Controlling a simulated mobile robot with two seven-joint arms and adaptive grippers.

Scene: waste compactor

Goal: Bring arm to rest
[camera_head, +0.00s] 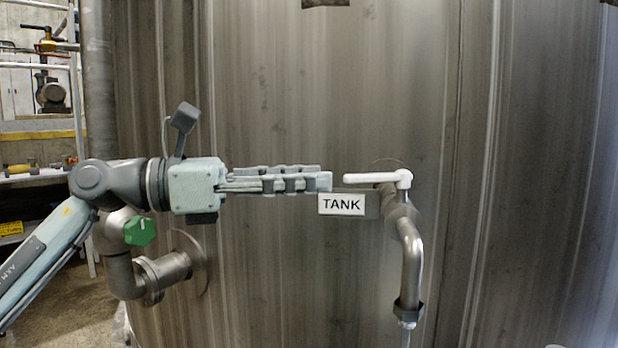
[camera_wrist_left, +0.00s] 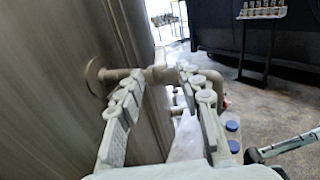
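My left arm comes in from the left in the head view. My left gripper (camera_head: 325,181) is level and points right, in front of the metal tank (camera_head: 270,90). Its fingertips are just above the "TANK" label (camera_head: 341,204) and a little left of the white lever handle (camera_head: 378,178). In the left wrist view its two fingers (camera_wrist_left: 160,73) are spread apart with nothing between them. The pipe (camera_wrist_left: 155,75) shows beyond the fingertips. The gripper looks apart from the handle. My right gripper is in neither view.
A pipe (camera_head: 411,255) bends down below the lever. A green knob (camera_head: 139,231) and a flanged pipe (camera_head: 165,272) are below my left wrist. A dark table (camera_wrist_left: 268,13) stands at the back right of the wrist view.

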